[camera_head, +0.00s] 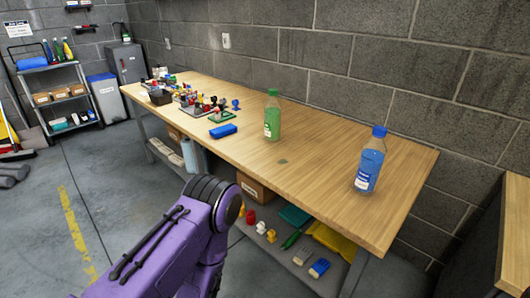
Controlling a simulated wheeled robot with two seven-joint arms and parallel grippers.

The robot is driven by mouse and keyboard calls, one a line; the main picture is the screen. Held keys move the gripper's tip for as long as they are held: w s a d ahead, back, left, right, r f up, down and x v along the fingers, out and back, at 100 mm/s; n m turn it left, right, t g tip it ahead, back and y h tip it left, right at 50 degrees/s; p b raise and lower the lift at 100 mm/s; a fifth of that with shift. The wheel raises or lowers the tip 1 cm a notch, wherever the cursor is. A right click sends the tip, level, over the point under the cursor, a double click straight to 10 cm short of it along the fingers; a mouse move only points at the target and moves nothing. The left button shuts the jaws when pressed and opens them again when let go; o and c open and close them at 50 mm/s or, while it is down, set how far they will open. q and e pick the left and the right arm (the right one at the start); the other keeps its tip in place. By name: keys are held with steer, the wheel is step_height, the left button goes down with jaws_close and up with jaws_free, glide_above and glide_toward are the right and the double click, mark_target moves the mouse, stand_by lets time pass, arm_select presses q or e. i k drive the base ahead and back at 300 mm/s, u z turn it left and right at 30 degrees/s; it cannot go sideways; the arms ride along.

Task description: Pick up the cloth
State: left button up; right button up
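A small blue folded item (222,130), possibly a cloth, lies flat on the wooden workbench (330,170) near its front edge. On the bench's lower shelf lie a flat yellow piece (334,240) and a flat teal piece (294,215), which also look like cloth; I cannot tell for sure. A purple link of my arm reaches up from the bottom, in front of the bench. Neither of my grippers shows, so their state is hidden.
A green bottle (272,115) and a clear bottle with blue liquid (370,160) stand on the bench. Small parts (205,103) crowd its far end. A shelf rack (62,95) stands far left. The right part of the benchtop is mostly clear.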

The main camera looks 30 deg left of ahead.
mark_target(220, 131)
steer(key=u, duration=2.2)
steer(key=i, duration=1.9)
steer(key=z, duration=0.95)
